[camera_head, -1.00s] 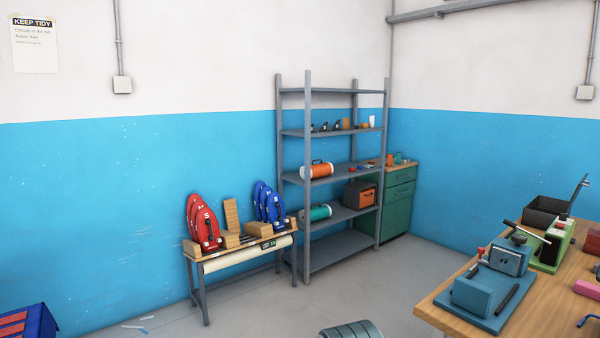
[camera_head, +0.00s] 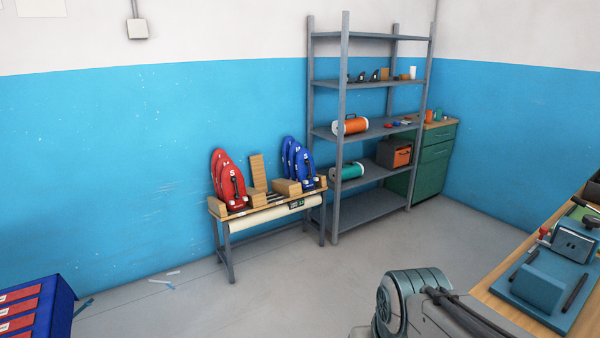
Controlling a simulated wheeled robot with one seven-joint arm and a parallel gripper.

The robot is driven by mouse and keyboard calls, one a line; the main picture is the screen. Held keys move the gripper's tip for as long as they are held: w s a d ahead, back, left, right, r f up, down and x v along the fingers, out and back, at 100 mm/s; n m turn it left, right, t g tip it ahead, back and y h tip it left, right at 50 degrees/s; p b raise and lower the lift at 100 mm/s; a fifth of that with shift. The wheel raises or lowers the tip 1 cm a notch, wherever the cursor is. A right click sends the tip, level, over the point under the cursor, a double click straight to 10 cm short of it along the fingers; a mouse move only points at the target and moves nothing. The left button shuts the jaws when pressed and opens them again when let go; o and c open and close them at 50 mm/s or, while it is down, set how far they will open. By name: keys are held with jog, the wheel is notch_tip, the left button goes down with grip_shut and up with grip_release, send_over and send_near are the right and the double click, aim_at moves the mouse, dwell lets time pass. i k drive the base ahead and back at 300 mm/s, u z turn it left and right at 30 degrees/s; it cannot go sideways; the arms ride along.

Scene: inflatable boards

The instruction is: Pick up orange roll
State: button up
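The orange roll (camera_head: 352,125) lies on its side on a middle shelf of the grey metal rack (camera_head: 344,180). It has a whitish end at the left and a dark handle on top. A rack post stands in front of part of it. A teal roll (camera_head: 348,171) lies one shelf below. Part of my arm shows at the bottom right, well apart from the rack. My gripper is not in view.
A low bench (camera_head: 272,213) with red boards (camera_head: 231,186) and blue boards (camera_head: 304,165) stands left of the rack. A wooden workbench (camera_head: 500,292) is at the right. A green cabinet (camera_head: 434,165) stands beside the rack. Open floor (camera_head: 300,290) lies in front.

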aim_at(355, 125)
jog(key=z, duration=0.45)
jog(key=i, duration=2)
jog(key=z, duration=0.45)
jog(key=i, duration=1.95)
jog(key=u, duration=0.4)
jog(key=i, duration=1.7)
jog(key=u, duration=0.35)
